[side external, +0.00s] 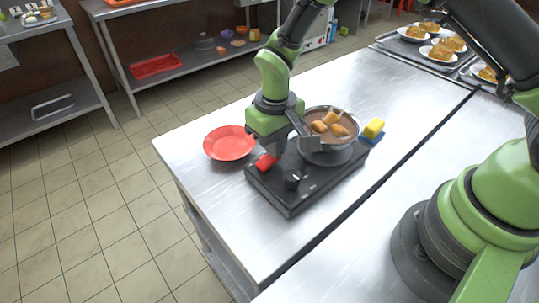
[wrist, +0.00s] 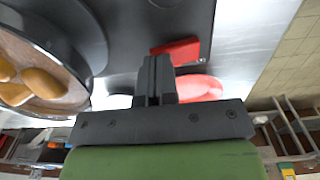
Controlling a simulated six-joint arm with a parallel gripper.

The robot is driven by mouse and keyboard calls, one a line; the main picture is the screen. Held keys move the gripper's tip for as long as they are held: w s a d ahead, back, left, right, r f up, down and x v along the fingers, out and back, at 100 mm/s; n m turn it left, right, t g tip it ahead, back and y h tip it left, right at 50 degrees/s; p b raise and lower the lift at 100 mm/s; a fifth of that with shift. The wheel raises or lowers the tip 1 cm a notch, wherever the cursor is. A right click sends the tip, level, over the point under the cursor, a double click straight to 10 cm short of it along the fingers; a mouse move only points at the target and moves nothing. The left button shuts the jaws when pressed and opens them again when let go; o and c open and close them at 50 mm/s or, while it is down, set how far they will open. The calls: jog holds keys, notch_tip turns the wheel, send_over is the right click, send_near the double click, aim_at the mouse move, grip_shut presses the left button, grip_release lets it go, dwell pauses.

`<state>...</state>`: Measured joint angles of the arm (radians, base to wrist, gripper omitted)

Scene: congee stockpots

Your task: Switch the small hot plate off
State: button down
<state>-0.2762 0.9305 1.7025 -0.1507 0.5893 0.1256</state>
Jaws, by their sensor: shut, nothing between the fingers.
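The small hot plate (side external: 318,190) is a flat black slab on the steel table, with a red switch (side external: 266,162) at its left end and a round black knob (side external: 292,179) on its front part. A metal pot (side external: 329,156) with brown pieces in broth stands on it. In the wrist view the red switch (wrist: 176,50) lies just right of my fingertips, and the black top (wrist: 150,22) of the hot plate is beyond them. My gripper (wrist: 156,62) is shut and empty, close to the switch. I cannot tell if it touches it. The switch's on or off position is unclear.
A red plate (side external: 230,143) lies left of the hot plate. Trays of plated food (side external: 440,50) stand at the back right. The table's front left is clear.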

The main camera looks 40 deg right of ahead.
jog(key=shift+f, duration=0.3)
dwell(0.4)
jog(key=shift+r, duration=4.05)
